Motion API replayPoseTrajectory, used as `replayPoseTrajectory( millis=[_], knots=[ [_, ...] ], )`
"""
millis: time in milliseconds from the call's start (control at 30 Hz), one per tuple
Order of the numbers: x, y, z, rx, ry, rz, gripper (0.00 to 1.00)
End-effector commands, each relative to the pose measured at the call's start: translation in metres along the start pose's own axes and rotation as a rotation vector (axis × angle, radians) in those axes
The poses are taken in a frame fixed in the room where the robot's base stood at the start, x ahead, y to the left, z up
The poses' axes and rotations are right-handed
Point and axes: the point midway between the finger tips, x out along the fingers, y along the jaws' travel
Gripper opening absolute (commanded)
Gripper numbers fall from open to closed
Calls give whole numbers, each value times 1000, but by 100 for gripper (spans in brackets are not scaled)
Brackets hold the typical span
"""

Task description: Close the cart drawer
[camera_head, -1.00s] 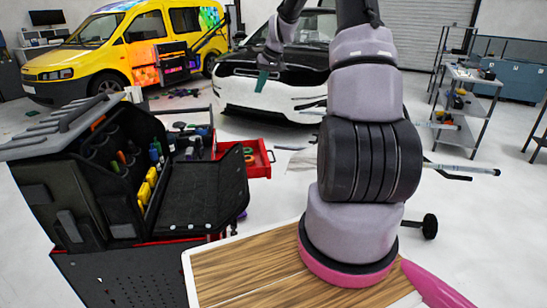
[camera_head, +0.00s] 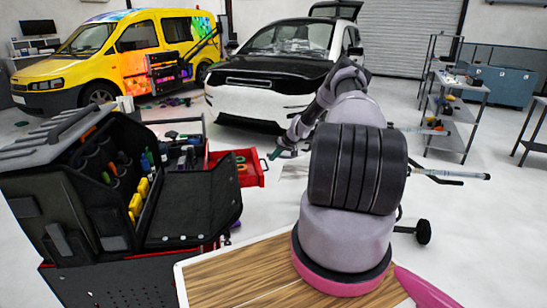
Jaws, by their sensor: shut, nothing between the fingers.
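The cart drawer (camera_head: 251,177) is red and stands pulled out to the right from the tool cart. Its red front with a handle faces right, and a few tools lie inside. The cart (camera_head: 120,280) is black and red, at the left; a tool case hides much of it. My gripper (camera_head: 276,154) is at the end of my lowered arm, just right of the drawer front and near its handle. It looks small and is shut and empty. I cannot tell whether it touches the drawer.
An open black tool case (camera_head: 75,190) stands on the cart, close to the drawer. A yellow van (camera_head: 110,55) and a white and black car (camera_head: 275,75) stand behind. A metal shelf (camera_head: 455,110) is at the right. The floor right of the drawer is mostly clear.

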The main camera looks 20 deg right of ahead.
Motion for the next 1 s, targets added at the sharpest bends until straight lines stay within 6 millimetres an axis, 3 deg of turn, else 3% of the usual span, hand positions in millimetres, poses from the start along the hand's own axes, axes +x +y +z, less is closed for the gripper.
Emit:
replayPoseTrajectory(
  millis=[200,400,1000],
  knots=[
    [42,-1,1,0,-1,0,0],
    [65,-1,1,1,-2,0,0],
    [72,-6,0,0,-2,-1,0]
  ],
)
